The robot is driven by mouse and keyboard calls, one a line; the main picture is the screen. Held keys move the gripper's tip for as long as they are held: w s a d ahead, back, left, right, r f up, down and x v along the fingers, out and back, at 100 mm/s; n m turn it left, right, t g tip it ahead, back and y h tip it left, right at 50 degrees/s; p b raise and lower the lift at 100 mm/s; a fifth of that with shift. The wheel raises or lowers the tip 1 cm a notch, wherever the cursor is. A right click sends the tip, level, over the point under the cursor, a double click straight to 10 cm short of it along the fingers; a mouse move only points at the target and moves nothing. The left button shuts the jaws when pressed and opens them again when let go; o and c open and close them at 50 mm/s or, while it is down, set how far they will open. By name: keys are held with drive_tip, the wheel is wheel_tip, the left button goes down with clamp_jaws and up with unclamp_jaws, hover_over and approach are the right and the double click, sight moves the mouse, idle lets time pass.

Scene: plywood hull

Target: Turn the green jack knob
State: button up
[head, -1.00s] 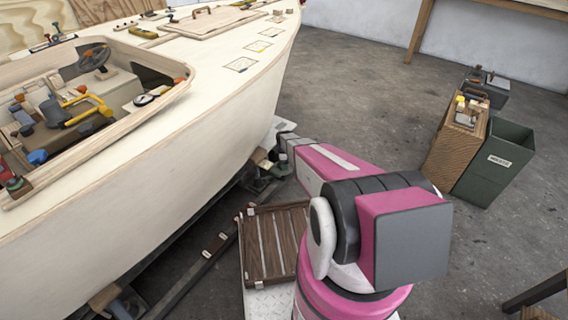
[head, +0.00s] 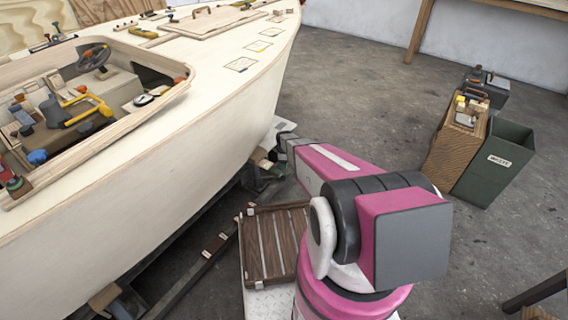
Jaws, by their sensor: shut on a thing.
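My arm reaches from the lower right to the side of the boat hull (head: 190,150). My gripper (head: 274,158) is at its far end, low beside the hull, at a jack stand with a tan wooden pad (head: 261,157). It is small in the view and its fingers are hard to make out. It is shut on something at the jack. The green knob itself does not show clearly; the gripper and the stand's dark parts cover that spot.
A slatted brown wooden panel (head: 275,246) lies below my arm. A dark green waste bin (head: 496,165) and a wooden box (head: 455,143) stand at the right. A dark rail (head: 205,262) runs on the floor beside the hull. The floor right of my arm is mostly clear.

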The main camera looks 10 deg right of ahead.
drive_tip(key=m, duration=0.4)
drive_tip(key=shift+s, duration=0.1)
drive_tip(key=m, duration=0.4)
drive_tip(key=shift+a, duration=0.15)
drive_tip(key=m, duration=0.3)
drive_tip(key=shift+s+m, duration=0.1)
drive_tip(key=shift+m, duration=0.2)
drive_tip(key=shift+a+m, duration=0.15)
drive_tip(key=shift+m, duration=1.65)
drive_tip(key=o, duration=0.7)
drive_tip(key=shift+c, duration=0.2)
drive_tip(key=shift+r, duration=0.15)
wheel_tip(320, 180, up, 11)
drive_tip(key=shift+f, duration=0.2)
